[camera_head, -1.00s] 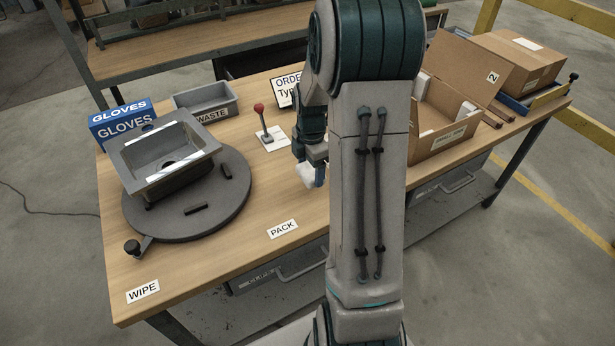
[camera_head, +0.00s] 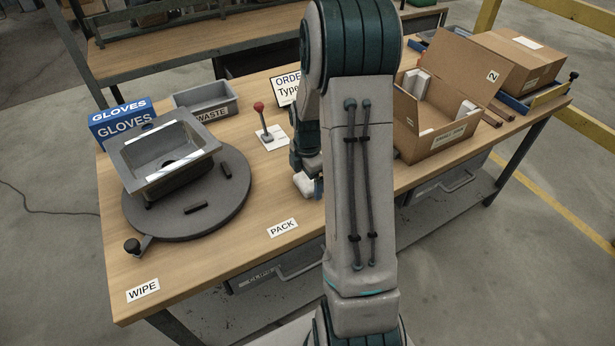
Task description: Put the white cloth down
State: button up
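The white cloth (camera_head: 303,183) shows as a small crumpled white lump just left of my arm, low over the wooden table top (camera_head: 262,203), behind the PACK label. My gripper (camera_head: 311,186) is at the cloth, with a blue fingertip against its right side. The gripper looks shut on the cloth, though my arm hides much of it. I cannot tell whether the cloth touches the table.
A grey sink (camera_head: 163,185) sits tilted on a round dark turntable (camera_head: 232,197) at left. A GLOVES box (camera_head: 122,124), WASTE bin (camera_head: 207,98) and red-knobbed lever (camera_head: 264,122) stand behind. An open carton (camera_head: 452,140) is at right. Table is clear around the PACK label (camera_head: 283,228).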

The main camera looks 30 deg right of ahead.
aim_at(308, 180)
notch_tip(308, 180, up, 12)
jog(key=s+a+r+m+t, duration=0.1)
jog(key=s+a+r+m, duration=0.2)
jog(key=s+a+m, duration=0.4)
jog(key=s+a+r+m+t, duration=0.1)
jog(key=s+a+r+m, duration=0.3)
jog(key=s+m, duration=0.7)
jog(key=shift+s+a+m+t, duration=0.3)
jog(key=shift+a+t, duration=0.1)
jog(key=shift+a, duration=1)
jog(key=shift+r, duration=0.1)
